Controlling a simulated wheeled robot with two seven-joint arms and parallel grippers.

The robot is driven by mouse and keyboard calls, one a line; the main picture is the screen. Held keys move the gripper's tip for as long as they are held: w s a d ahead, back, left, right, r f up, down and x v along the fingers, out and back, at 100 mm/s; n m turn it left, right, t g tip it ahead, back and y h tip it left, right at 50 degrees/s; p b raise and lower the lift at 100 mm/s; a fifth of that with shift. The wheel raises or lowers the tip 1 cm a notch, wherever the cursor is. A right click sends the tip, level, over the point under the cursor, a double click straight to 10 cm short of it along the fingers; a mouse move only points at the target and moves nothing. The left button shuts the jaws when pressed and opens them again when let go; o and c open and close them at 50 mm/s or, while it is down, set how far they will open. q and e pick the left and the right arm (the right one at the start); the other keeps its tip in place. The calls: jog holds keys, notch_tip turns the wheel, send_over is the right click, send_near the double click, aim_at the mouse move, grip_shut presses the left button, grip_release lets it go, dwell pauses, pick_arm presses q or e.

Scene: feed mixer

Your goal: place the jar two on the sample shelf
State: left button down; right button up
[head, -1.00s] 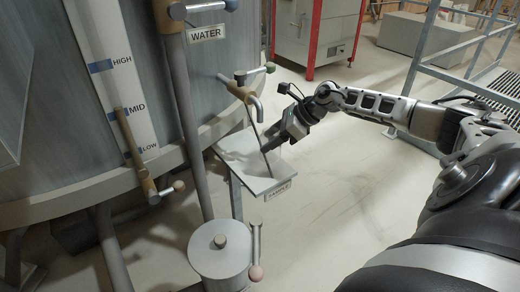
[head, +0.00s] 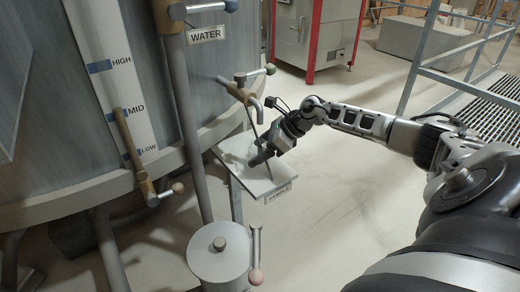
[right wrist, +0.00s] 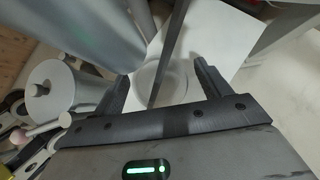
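My right gripper (head: 258,160) is over the white sample shelf (head: 279,184), fingers pointing left and down. In the right wrist view its two fingers (right wrist: 163,85) stand apart, one on each side of a clear, round jar (right wrist: 160,82), which I take to be jar two. The fingers appear to grip its sides. The jar is see-through and hard to make out, and I cannot tell whether its base touches the shelf. The shelf also shows in the right wrist view (right wrist: 222,40). My left gripper is out of view.
A tap (head: 240,90) with a bent spout is above the shelf. The big grey tank (head: 60,130) stands left. A lidded can (head: 218,262) with a pink-knobbed lever stands in front. Floor right of the shelf is clear.

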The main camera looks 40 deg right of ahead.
jog(key=shift+r, duration=0.15)
pick_arm(q)
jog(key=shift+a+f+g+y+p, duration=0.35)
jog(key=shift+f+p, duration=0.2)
jog(key=shift+p, duration=0.35)
pick_arm(e)
jog(key=v, duration=1.2)
